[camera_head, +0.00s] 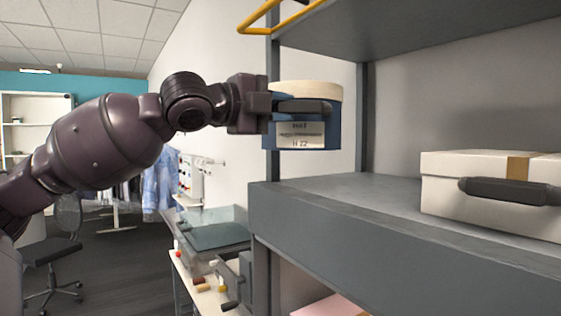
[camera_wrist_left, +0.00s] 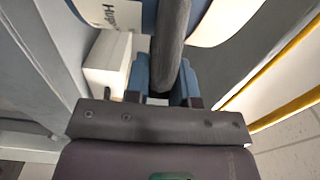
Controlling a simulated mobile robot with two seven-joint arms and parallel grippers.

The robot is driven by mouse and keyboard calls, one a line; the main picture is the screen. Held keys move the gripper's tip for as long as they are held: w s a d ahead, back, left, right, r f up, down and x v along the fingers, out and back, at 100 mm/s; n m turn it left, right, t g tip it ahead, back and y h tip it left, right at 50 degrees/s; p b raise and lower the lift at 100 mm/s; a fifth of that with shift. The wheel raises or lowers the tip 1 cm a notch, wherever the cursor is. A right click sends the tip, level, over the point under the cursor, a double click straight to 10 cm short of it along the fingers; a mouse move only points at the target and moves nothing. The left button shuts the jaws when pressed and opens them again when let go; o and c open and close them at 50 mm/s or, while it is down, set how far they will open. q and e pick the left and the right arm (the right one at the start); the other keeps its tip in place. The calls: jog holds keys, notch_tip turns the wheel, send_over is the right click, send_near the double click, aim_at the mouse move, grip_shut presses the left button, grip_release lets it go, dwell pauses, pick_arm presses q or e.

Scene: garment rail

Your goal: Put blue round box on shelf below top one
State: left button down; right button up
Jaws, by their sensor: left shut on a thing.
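The blue round box (camera_head: 330,128) has a cream lid, a dark handle and a white label on its side. The box also shows at the top of the left wrist view (camera_wrist_left: 145,18), with the handle between the fingers (camera_wrist_left: 164,85). The grey shelf (camera_head: 330,187) below the top one (camera_head: 400,25) is lower than the box and to its right. My right gripper is not in view.
A white lidded box (camera_head: 447,205) with a dark handle stands on the right of that shelf; the shelf's left part is clear. A yellow rail (camera_head: 262,17) juts out from the top shelf. A bench with tools (camera_head: 205,285) stands below left.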

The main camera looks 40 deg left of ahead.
pick_arm(q)
notch_tip(320, 180, down, 9)
jog(key=shift+f, duration=0.15)
dwell(0.7)
jog(key=shift+f, duration=0.2)
jog(key=c, duration=1)
grip_release()
jog(key=shift+o, duration=0.2)
jog(key=shift+r, duration=0.15)
jog(key=shift+s, duration=0.1)
